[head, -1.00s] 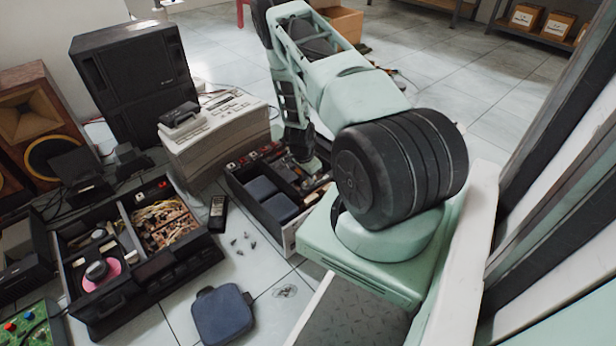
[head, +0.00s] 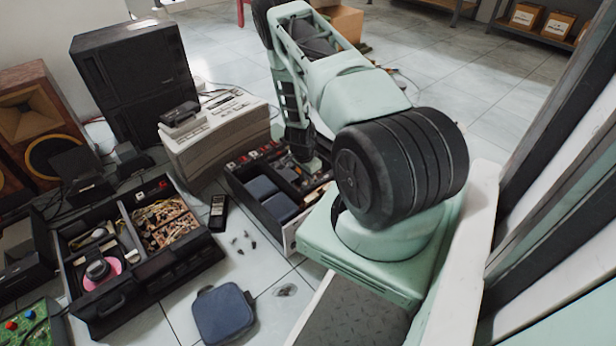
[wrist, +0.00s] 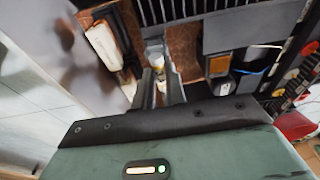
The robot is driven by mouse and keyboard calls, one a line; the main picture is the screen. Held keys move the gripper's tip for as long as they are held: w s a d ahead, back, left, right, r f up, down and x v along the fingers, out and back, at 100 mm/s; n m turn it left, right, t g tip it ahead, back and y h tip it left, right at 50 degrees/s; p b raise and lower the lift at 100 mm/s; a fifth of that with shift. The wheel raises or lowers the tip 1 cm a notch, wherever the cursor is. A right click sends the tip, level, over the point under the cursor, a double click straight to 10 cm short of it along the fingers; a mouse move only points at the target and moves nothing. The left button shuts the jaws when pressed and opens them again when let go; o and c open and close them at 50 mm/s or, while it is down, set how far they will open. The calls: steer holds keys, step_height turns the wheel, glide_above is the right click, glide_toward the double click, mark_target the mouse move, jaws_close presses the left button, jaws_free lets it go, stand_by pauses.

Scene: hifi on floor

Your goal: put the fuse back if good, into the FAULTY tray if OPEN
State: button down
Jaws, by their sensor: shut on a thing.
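The fuse (wrist: 156,62) shows in the wrist view as a small pale cylinder with a yellowish band. It is between the fingertips of my gripper (wrist: 158,82), which is shut on it. Fuse and fingers are over a brown circuit board (wrist: 183,45) with dark ribbed parts. In the head view my gripper is down at the open black case (head: 262,215), and my arm hides the fuse. No tray label can be read, so I cannot tell which is the FAULTY tray.
A second open case (head: 150,275) holds wires and a pink roll. A handheld meter (head: 218,212), small dark pieces (head: 242,242) and a blue pouch (head: 223,313) lie on the floor. A beige device (head: 215,135) stands behind.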

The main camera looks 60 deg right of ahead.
steer(key=shift+f+b, duration=0.45)
steer(key=shift+f, duration=0.3)
stand_by(0.5)
steer(key=c, duration=1.4)
jaws_free()
steer(key=shift+o, duration=0.2)
step_height(320, 180, up, 17)
steer(key=a+p, duration=0.2)
steer(key=p, duration=0.5)
steer(key=shift+w+a+r+p, duration=0.15)
steer(key=shift+w+a+p, duration=0.15)
steer(key=shift+w, duration=0.1)
steer(key=shift+d, duration=0.1)
